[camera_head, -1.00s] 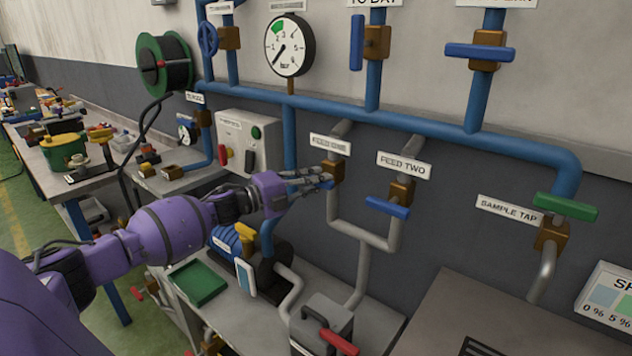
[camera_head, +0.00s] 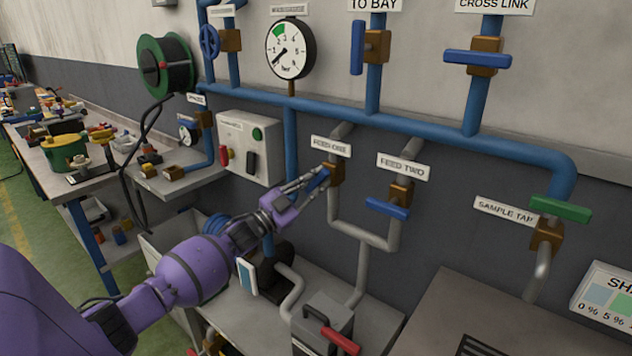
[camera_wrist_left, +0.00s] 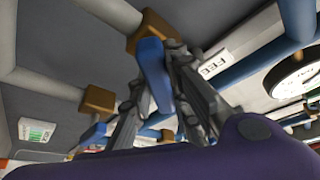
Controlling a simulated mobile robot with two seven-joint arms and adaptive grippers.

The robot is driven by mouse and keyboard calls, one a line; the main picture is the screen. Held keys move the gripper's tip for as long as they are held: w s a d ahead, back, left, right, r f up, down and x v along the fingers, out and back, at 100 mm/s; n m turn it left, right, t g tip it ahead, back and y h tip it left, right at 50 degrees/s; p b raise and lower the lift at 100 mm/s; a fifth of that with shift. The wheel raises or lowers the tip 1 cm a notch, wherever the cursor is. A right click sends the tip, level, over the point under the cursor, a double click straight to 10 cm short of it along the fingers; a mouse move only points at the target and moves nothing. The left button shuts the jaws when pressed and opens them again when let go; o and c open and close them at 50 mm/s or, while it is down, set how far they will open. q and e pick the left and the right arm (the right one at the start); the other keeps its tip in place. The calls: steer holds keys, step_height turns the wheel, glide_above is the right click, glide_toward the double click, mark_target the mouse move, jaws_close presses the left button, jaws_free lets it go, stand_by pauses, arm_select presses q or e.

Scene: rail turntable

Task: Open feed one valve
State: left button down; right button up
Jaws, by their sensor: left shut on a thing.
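The feed one valve has a brass body (camera_head: 337,174) below the FEED ONE label (camera_head: 331,147), on a grey pipe. Its blue handle (camera_head: 318,181) slants down to the left from the body and is partly hidden by fingers. My left gripper (camera_head: 312,184) is shut on this handle, reaching up from the lower left. In the left wrist view the blue handle (camera_wrist_left: 153,75) lies between the grey fingers (camera_wrist_left: 156,92), with the brass body (camera_wrist_left: 149,30) beyond its end. My right gripper is in neither view.
The feed two valve's blue handle (camera_head: 387,208) is close by on the right. The gauge (camera_head: 290,48) and blue main pipe (camera_head: 415,126) are above. A control box (camera_head: 246,150) stands left of the valve. A grey box with a red handle (camera_head: 340,341) is below.

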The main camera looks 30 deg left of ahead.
arm_select(q)
steer(key=n, duration=0.2)
steer(key=n+t+y, duration=0.1)
steer(key=n, duration=0.1)
steer(key=shift+r+n+y+p, duration=0.1)
steer(key=shift+n+y+p, duration=0.2)
steer(key=shift+p, duration=0.1)
steer(key=shift+n+t+y, duration=0.3)
steer(key=shift+n+y, duration=0.4)
steer(key=shift+n, duration=0.8)
steer(key=c, duration=1.6)
jaws_free()
steer(key=shift+c, duration=0.2)
